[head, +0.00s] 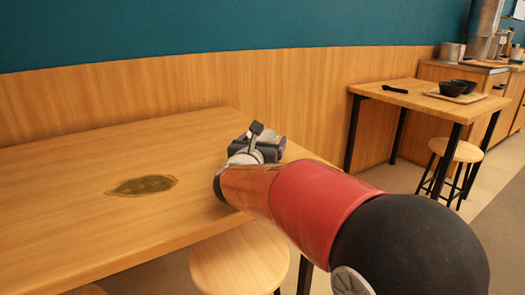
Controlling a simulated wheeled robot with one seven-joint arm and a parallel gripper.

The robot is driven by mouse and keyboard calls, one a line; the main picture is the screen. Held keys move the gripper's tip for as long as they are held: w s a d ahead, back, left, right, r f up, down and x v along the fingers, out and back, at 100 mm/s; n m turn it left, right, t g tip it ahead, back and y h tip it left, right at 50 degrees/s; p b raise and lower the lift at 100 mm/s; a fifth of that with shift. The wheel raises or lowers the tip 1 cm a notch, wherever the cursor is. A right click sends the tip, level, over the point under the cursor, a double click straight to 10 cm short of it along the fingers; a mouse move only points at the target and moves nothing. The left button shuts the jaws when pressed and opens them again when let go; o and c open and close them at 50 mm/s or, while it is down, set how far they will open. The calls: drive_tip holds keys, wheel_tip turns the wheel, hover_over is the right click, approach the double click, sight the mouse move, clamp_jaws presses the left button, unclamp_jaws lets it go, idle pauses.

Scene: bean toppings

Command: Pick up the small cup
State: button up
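My arm reaches from the lower right over the near wooden table (60,195). My gripper (262,143) is low over the table's far right part, near its right edge. The arm and wrist hide most of the gripper, so its fingers and anything between them cannot be made out. A small greyish-purple patch shows at the gripper's right side; I cannot tell whether it is part of the gripper or another object. I cannot make out a small cup for certain.
A dark greenish oval patch (143,185) lies on the near table. A round stool (240,262) stands at its front.

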drive_tip(key=c, duration=0.9)
